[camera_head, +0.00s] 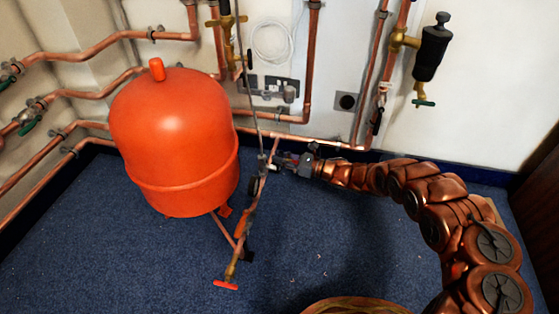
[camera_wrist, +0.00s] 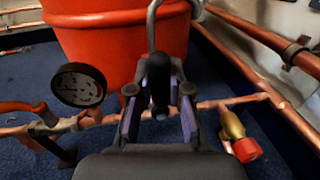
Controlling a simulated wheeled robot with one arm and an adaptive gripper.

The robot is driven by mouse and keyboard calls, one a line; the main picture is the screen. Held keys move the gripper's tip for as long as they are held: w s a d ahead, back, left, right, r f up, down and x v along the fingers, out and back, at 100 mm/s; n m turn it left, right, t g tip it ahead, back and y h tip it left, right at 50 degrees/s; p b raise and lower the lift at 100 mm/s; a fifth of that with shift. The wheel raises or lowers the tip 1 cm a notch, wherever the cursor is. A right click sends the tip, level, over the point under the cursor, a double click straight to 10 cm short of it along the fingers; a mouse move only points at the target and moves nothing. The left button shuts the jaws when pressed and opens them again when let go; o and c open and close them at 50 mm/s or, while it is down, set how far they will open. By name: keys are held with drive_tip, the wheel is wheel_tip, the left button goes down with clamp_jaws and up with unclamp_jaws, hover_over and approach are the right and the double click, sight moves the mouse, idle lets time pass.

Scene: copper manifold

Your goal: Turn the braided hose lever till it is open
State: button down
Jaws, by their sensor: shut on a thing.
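The grey braided hose (camera_head: 255,112) hangs down to the low copper pipework beside the red tank. Its curved lower end shows at the top of the wrist view (camera_wrist: 152,25). My gripper (camera_head: 284,160) reaches in from the right at the foot of the hose. In the wrist view my gripper (camera_wrist: 158,98) has its purple-lined fingers on both sides of a dark upright lever (camera_wrist: 159,84) and is shut on it. The lever's lower part and valve body are largely hidden by the fingers. In the head view the lever is too small to make out.
The red tank (camera_head: 175,140) stands close behind the lever. A round gauge (camera_wrist: 80,86) is left of my fingers, and a brass valve with a red cap (camera_wrist: 246,149) is right. A red-handled valve (camera_head: 226,285) sits low in front. Blue floor is open in front.

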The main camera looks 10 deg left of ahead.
drive_tip(key=c, duration=1.1)
unclamp_jaws()
drive_tip(key=v, duration=1.2)
